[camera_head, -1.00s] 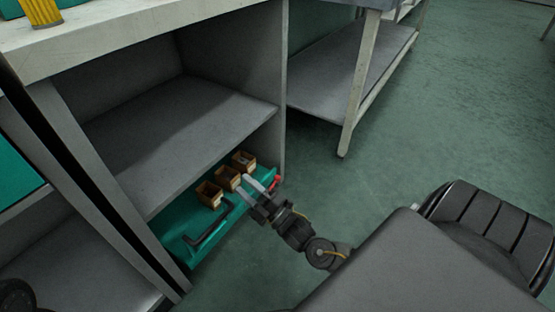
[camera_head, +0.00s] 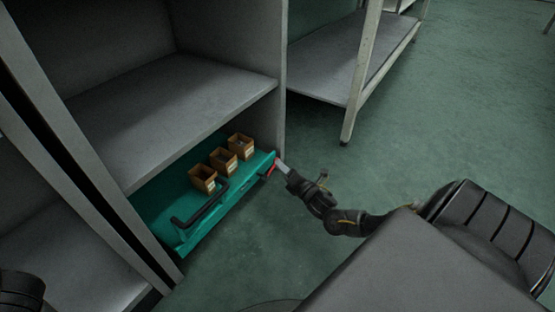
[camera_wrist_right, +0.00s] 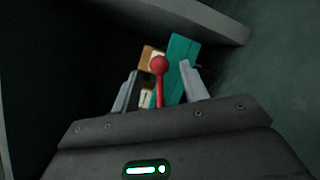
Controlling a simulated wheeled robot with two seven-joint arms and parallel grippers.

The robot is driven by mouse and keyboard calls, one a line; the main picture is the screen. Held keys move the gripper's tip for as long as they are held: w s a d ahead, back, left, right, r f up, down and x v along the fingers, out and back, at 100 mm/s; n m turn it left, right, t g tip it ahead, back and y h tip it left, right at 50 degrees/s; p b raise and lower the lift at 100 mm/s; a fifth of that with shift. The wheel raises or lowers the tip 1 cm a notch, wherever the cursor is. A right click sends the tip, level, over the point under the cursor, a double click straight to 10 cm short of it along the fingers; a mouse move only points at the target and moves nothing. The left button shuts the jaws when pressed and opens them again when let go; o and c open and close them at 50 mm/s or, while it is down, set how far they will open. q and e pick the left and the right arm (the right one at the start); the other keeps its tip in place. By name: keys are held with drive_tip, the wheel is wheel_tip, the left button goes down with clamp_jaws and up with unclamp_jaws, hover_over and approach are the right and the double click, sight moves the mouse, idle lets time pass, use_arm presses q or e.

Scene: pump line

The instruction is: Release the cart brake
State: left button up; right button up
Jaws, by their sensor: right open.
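The teal cart (camera_head: 235,203) sits low in the bottom bay of the grey shelving, with a black handle (camera_head: 200,204) along its front. The red brake lever (camera_head: 269,168) is at the cart's right front corner. In the right wrist view its round red knob (camera_wrist_right: 160,66) and stem stand between the two finger tips. My right gripper (camera_head: 281,167) is at the lever, its fingers apart on either side of it. I cannot tell whether a finger touches it. Only a dark part of my left arm (camera_head: 20,290) shows at the lower left; its gripper is out of view.
Several small brown boxes, including one nearest the handle (camera_head: 203,178), stand on the cart. A grey shelf (camera_head: 180,110) overhangs it, and an upright panel (camera_head: 280,80) stands just behind the lever. The green floor (camera_head: 430,140) to the right is open.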

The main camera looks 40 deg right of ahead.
drive_tip(key=shift+w+d+b, duration=0.15)
drive_tip(key=shift+w+b, duration=0.95)
drive_tip(key=shift+w, duration=1.2)
clamp_jaws()
drive_tip(key=shift+d, duration=0.15)
drive_tip(key=shift+s+r, duration=0.1)
